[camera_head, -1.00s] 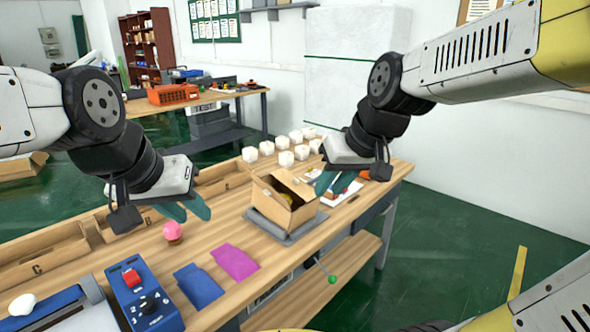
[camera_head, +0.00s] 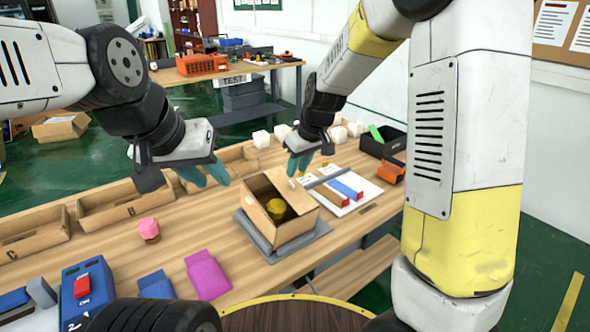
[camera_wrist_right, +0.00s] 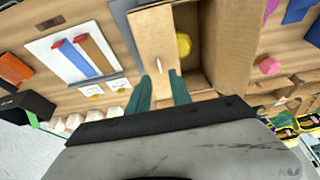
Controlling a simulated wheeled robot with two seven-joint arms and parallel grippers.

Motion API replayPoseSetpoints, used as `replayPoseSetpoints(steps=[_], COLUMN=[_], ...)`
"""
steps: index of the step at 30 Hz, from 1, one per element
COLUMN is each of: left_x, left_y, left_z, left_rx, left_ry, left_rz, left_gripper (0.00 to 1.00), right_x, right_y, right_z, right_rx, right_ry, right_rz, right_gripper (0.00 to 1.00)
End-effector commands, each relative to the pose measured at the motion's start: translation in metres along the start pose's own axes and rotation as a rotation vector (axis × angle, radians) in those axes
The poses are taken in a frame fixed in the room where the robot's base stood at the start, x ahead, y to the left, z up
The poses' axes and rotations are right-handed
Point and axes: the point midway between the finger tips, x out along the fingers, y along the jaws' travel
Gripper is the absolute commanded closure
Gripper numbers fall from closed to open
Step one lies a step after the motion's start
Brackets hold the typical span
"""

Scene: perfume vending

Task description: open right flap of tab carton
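The tab carton (camera_head: 265,227) stands on a grey base plate (camera_head: 318,231) on the table. Its top is partly open and a yellow item (camera_head: 276,209) shows inside. In the right wrist view a tan flap (camera_wrist_right: 152,32) lies beside the opening, with the yellow item (camera_wrist_right: 184,45) to its right. My right gripper (camera_head: 298,164) is at the carton's far edge; its green fingers (camera_wrist_right: 166,72) are slightly apart at the flap's near edge. Whether they touch it is unclear. My left gripper (camera_head: 207,176) hovers left of the carton, fingers apart and empty.
A white board with red and blue items (camera_head: 352,184) lies right of the carton. A black bin (camera_head: 382,142) stands beyond it. A pink item (camera_head: 149,229) and magenta pouch (camera_head: 208,275) lie left. White cubes (camera_head: 262,139) stand behind.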

Motion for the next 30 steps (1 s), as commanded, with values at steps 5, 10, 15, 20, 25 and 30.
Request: replayPoseSetpoints(steps=[5, 10, 15, 20, 25, 30], left_x=[0.0, 0.0, 0.0, 0.0, 0.0, 0.0], left_y=[0.0, 0.0, 0.0, 0.0, 0.0, 0.0], left_z=[0.0, 0.0, 0.0, 0.0, 0.0, 0.0], left_rx=[0.0, 0.0, 0.0, 0.0, 0.0, 0.0], left_ry=[0.0, 0.0, 0.0, 0.0, 0.0, 0.0], left_rz=[0.0, 0.0, 0.0, 0.0, 0.0, 0.0], left_gripper=[0.69, 0.69, 0.69, 0.69, 0.69, 0.69], right_x=[0.031, 0.052, 0.06, 0.06, 0.06, 0.06], right_y=[0.0, 0.001, 0.0, 0.0, 0.0, 0.0], right_z=[0.002, 0.001, 0.001, 0.0, 0.001, 0.001], right_rx=[0.001, 0.002, 0.002, 0.001, 0.002, 0.001], right_ry=[-0.004, -0.002, 0.0, 0.001, 0.0, 0.0], right_rz=[-0.001, 0.0, 0.0, 0.0, 0.0, 0.0], right_gripper=[0.74, 0.74, 0.74, 0.74, 0.96, 1.0])
